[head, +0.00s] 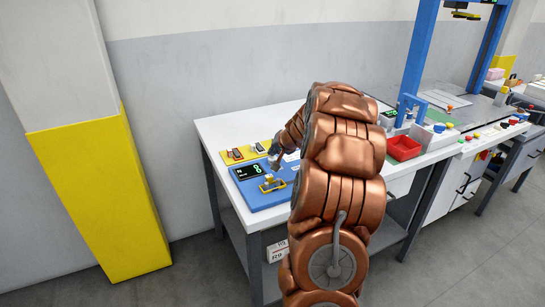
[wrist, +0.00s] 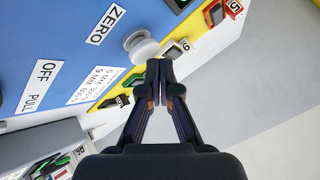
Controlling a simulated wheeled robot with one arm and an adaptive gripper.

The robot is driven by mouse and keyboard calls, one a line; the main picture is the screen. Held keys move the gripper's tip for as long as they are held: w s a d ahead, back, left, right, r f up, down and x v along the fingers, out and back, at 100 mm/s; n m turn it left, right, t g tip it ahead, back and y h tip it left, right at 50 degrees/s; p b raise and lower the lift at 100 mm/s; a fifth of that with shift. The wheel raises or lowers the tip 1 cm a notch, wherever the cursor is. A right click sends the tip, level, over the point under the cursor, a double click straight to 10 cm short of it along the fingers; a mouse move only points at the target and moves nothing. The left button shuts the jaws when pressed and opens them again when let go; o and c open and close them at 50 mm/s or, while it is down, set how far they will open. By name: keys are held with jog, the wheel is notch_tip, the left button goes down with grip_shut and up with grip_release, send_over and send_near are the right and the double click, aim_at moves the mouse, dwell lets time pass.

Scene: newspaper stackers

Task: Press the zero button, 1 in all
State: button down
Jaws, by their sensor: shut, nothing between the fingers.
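The zero button is a white round knob (wrist: 140,47) on a blue panel, beside a white label reading ZERO (wrist: 107,22) in the wrist view. My gripper (wrist: 160,66) is shut and empty. Its fingertips lie just below and right of the knob in the picture; I cannot tell whether they touch it. In the head view the blue panel (head: 256,200) sits at the left end of the white table, with a dark display (head: 247,171) showing a green digit. My gripper (head: 275,159) is over the panel's far side there, and the knob is not clearly visible.
A yellow strip (head: 234,158) with several switches borders the panel's far side. An OFF PULL label (wrist: 40,86) is at left in the wrist view. On the panel's near side is a yellow-framed switch (head: 272,185). A red tray (head: 403,148) stands further right on the table.

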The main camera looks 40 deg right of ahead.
aim_at(274, 158)
jog(key=shift+r, duration=0.45)
jog(key=shift+r+p, duration=1.8)
jog(key=shift+r, duration=0.75)
